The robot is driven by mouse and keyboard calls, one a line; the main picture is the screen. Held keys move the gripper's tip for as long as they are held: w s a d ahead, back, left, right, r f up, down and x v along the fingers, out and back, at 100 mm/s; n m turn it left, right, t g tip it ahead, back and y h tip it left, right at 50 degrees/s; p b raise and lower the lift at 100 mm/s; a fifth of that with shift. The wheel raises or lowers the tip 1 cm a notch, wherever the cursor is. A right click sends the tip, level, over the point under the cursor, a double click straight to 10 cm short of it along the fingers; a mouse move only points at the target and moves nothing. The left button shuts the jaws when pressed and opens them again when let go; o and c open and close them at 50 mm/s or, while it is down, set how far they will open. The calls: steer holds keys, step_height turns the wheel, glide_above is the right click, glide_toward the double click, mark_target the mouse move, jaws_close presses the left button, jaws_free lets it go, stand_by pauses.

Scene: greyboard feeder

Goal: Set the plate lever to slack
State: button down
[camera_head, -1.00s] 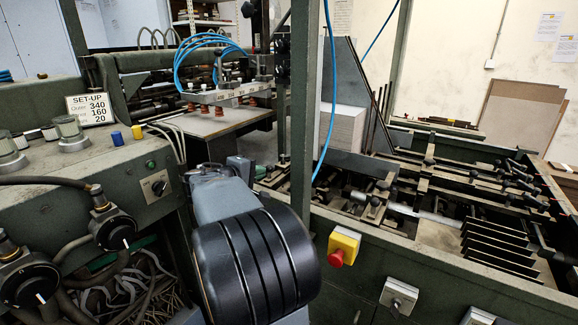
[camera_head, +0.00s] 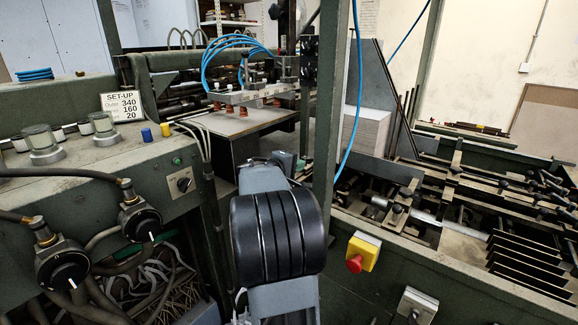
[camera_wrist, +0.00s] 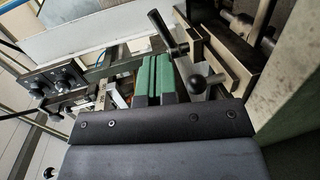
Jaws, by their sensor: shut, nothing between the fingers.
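In the wrist view, my gripper (camera_wrist: 155,58) shows as two green-padded fingers side by side, shut with nothing between them. Just right of the fingertips, a lever with a black grip (camera_wrist: 161,31) stands tilted on a metal clamp block (camera_wrist: 226,66). A second black knob (camera_wrist: 197,84) on a metal arm sits nearer, right of the fingers. I cannot tell for sure which one is the plate lever, or read any slack marking. In the head view my own arm hides the gripper.
A yellow box with a red stop button (camera_head: 362,252) is on the front frame. A green post (camera_head: 331,100) stands right of my arm. Dials (camera_head: 140,222) and a set-up card (camera_head: 122,106) are at left. Rails and rods (camera_head: 460,200) fill the right side.

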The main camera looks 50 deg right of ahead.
steer(key=p+x, duration=0.1)
steer(key=x, duration=0.6)
steer(key=shift+f, duration=0.1)
